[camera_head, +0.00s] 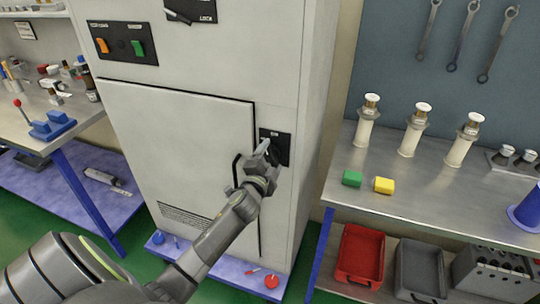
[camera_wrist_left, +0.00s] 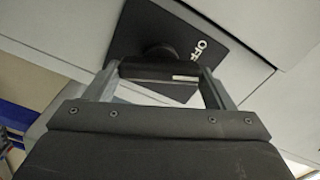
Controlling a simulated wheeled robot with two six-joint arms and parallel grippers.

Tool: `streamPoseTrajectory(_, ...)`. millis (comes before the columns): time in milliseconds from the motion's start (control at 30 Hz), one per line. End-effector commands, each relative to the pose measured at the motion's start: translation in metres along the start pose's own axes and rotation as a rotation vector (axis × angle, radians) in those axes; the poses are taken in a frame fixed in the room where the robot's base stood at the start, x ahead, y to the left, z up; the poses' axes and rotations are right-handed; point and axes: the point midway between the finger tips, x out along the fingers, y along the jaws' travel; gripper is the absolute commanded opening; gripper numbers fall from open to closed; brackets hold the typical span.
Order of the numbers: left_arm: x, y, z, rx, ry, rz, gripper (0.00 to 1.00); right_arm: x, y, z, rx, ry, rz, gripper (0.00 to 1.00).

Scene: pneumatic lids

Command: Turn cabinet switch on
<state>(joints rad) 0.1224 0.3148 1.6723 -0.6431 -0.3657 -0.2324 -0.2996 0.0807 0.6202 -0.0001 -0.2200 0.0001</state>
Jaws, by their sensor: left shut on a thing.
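The cabinet switch is a dark rotary knob on a black plate (camera_head: 281,137) at the right side of the grey cabinet (camera_head: 225,65). In the left wrist view the plate (camera_wrist_left: 217,62) carries the white word OFF. My left gripper (camera_head: 267,152) is at the switch, with its arm coming up from the lower left. In the left wrist view its two fingers are shut on the dark handle (camera_wrist_left: 158,70) of the switch, one finger at each end. The gripper hides much of the knob in the head view. My right gripper is not in view.
The cabinet door's black handle (camera_head: 236,170) is just left of my gripper. An upper panel (camera_head: 122,43) has orange and green switches. Another table (camera_head: 85,125) is at left.

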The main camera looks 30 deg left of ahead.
Motion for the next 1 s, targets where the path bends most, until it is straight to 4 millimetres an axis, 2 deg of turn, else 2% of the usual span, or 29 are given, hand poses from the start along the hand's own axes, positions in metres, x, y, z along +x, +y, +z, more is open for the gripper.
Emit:
streamPoseTrajectory(200, 0.000, 0.001, 0.000, 0.181, -0.002, 0.003, 0.54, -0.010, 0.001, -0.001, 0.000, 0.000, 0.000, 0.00)
streamPoseTrajectory(500, -0.001, 0.002, 0.000, 0.351, -0.001, 0.002, 0.54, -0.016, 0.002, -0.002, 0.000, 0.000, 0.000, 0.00)
streamPoseTrajectory(1000, -0.001, 0.004, 0.001, 0.424, -0.002, 0.003, 0.54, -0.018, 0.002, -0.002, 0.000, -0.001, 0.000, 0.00)
